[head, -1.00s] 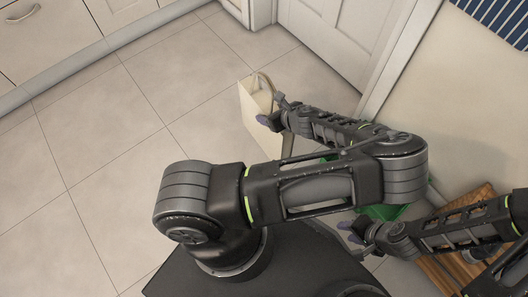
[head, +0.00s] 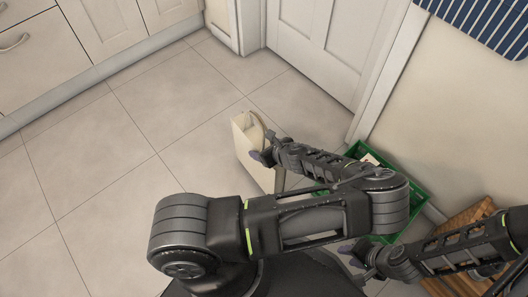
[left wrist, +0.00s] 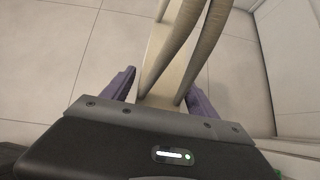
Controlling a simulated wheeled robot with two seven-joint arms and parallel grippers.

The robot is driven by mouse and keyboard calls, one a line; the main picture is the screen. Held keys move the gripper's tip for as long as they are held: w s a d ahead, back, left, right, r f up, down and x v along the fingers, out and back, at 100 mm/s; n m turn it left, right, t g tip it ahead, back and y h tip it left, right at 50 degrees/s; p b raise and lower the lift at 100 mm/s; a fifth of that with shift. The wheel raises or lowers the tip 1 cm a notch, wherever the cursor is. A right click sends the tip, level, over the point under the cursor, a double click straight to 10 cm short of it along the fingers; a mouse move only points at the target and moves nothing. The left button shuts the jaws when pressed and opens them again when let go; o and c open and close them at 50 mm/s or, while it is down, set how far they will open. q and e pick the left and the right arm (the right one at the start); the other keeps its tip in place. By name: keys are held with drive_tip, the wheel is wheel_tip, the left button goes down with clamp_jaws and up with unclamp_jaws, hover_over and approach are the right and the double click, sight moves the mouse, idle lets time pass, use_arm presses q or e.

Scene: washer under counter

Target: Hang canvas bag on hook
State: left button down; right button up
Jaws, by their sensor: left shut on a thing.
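The cream canvas bag (head: 246,143) is upright in front of my left gripper (head: 264,157) in the head view, with a looped handle at its top. In the left wrist view, the two bag handles (left wrist: 188,45) run between the purple fingers of my left gripper (left wrist: 160,92), which is shut on them. The bag hangs at the gripper; its lower part is partly hidden by my left arm. My right gripper (head: 352,254) is low in the head view, away from the bag, and its finger gap is unclear. No hook is visible.
A green crate (head: 413,182) stands by the right wall, partly behind my left arm. A slatted wooden piece (head: 466,222) is at the right, behind my right arm. A striped cloth (head: 485,22) hangs on the wall. A white door (head: 325,38) and cabinets (head: 60,50) bound the clear tiled floor.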

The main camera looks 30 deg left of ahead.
use_arm(q)
drive_tip(key=shift+f, duration=0.95)
drive_tip(key=shift+f, duration=0.15)
drive_tip(key=shift+c, duration=1.1)
unclamp_jaws()
drive_tip(key=shift+f+b, duration=0.1)
drive_tip(key=shift+b, duration=0.2)
drive_tip(key=p+v, duration=0.3)
drive_tip(key=v, duration=0.4)
drive_tip(key=shift+d, duration=0.1)
drive_tip(key=shift+s+d+r, duration=0.15)
drive_tip(key=shift+d+r, duration=0.05)
drive_tip(key=shift+r, duration=0.1)
